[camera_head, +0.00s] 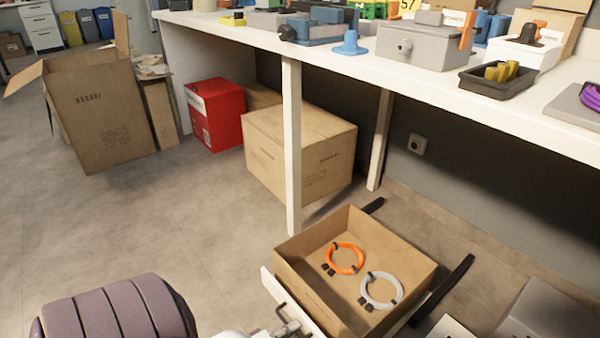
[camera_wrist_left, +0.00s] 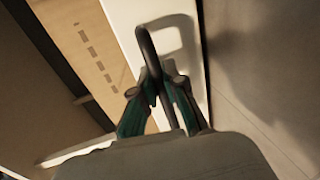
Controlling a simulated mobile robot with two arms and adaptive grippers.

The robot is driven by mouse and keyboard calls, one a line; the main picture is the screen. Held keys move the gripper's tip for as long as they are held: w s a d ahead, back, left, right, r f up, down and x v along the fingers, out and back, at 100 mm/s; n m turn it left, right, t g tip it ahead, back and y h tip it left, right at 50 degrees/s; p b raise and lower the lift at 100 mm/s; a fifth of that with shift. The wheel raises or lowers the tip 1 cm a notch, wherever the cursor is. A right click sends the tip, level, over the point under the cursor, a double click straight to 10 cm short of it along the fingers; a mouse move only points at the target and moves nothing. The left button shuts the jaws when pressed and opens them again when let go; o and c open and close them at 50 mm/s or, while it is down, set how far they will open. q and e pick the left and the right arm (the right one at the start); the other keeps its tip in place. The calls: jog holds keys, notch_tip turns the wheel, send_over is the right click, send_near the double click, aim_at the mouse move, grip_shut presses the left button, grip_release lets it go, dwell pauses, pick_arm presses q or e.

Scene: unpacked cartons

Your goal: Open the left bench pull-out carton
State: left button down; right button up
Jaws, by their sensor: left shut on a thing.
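The pull-out carton (camera_head: 383,236) is an open-topped cardboard box below the bench, standing out on dark rails. An orange cable coil (camera_head: 345,259) and a grey cable coil (camera_head: 381,290) lie inside. Its white front panel (camera_head: 290,303) faces my side and carries a metal handle (camera_head: 281,311). My left gripper (camera_head: 285,328) is at this handle, partly cut off by the lower picture edge. In the left wrist view its teal-sided fingers (camera_wrist_left: 160,88) are shut on the dark handle bar (camera_wrist_left: 147,48). My right gripper is not visible.
The white bench (camera_head: 450,97) with tools and bins runs above the carton. A bench leg (camera_head: 292,150) stands behind it. A closed carton (camera_head: 300,152) and a red box (camera_head: 215,114) sit underneath.

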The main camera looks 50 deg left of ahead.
pick_arm(q)
jog(key=shift+s, duration=0.15)
jog(key=c, duration=1.2)
grip_release()
jog(key=shift+s, duration=0.1)
jog(key=v, duration=1)
jog(key=shift+s+a, duration=0.1)
jog(key=shift+s, duration=0.05)
jog(key=shift+s+r, duration=0.15)
jog(key=shift+s, duration=0.55)
jog(key=shift+r, duration=0.1)
